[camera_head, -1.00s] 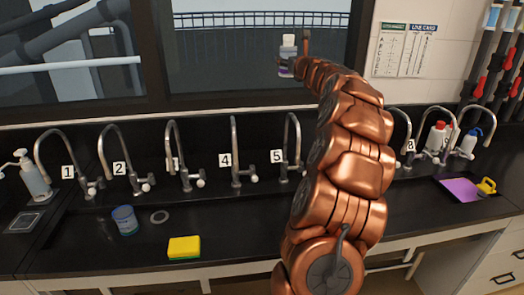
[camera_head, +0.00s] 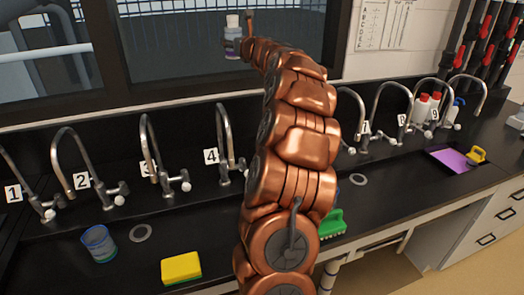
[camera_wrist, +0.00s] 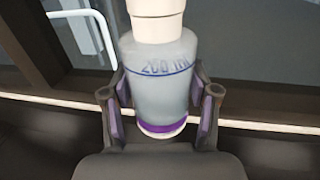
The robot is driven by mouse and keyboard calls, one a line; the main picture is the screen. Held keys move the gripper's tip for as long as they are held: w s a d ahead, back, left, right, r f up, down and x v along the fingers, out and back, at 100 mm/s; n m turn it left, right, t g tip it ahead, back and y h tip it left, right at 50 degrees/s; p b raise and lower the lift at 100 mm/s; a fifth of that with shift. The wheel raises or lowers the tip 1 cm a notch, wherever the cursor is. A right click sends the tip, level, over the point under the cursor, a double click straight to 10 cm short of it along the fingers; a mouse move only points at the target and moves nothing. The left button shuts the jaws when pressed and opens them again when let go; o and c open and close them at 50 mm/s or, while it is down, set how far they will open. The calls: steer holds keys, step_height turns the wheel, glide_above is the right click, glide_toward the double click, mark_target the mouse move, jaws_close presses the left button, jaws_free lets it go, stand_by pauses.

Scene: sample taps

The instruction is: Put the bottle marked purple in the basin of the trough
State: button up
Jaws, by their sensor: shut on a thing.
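The bottle (camera_head: 232,42) is translucent grey with a white cap and a purple band near its base. In the wrist view the bottle (camera_wrist: 160,85) stands roughly upright between both fingers and shows a "200" marking. My gripper (camera_wrist: 160,105) is shut on it, with a finger against each side. In the head view my gripper (camera_head: 244,42) holds it high in front of the window, well above the counter. The black trough (camera_head: 130,225) runs below the numbered taps. My arm hides part of its middle, and I cannot make out which part is the basin.
Numbered curved taps (camera_head: 78,170) line the back. A blue cup (camera_head: 99,243), a metal ring (camera_head: 141,233), a yellow sponge (camera_head: 181,268) and a green brush (camera_head: 332,222) lie on the counter. A purple sheet (camera_head: 452,158) and red-capped bottles (camera_head: 421,108) are at right.

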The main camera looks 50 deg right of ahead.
steer(key=f+b, duration=3.4)
steer(key=f, duration=0.5)
steer(key=shift+w+f+b, duration=0.1)
steer(key=shift+w+b, duration=0.1)
steer(key=shift+b, duration=0.15)
steer(key=shift+f, duration=0.1)
steer(key=o, duration=1.4)
